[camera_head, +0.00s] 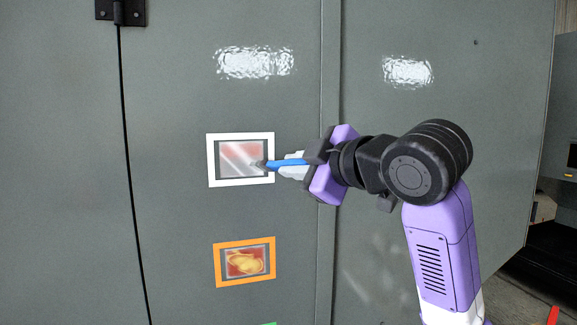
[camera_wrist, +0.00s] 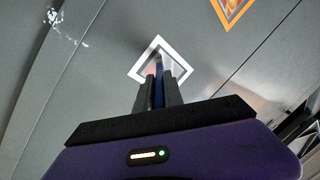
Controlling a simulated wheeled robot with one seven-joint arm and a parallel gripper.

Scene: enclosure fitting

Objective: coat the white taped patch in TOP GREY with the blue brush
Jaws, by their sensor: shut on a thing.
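The white taped patch (camera_head: 211,160) is a white square frame on the grey enclosure wall. Inside it the surface is reddish with grey streaks across much of it. It also shows in the wrist view (camera_wrist: 144,72), partly hidden behind my fingers. My gripper (camera_head: 298,165) is shut on the blue brush (camera_head: 287,163), just right of the patch. The brush points left, and its dark tip lies over the lower right of the patch interior. Whether the tip touches the surface I cannot tell. In the wrist view the brush (camera_wrist: 159,88) shows between my gripper's fingers (camera_wrist: 160,90).
An orange taped patch (camera_head: 219,266) with a yellow blotch on red lies below the white one. A green tape edge (camera_head: 267,324) shows at the bottom. A black hinge (camera_head: 120,11) sits at upper left. A raised vertical seam (camera_head: 330,70) runs right of the patches.

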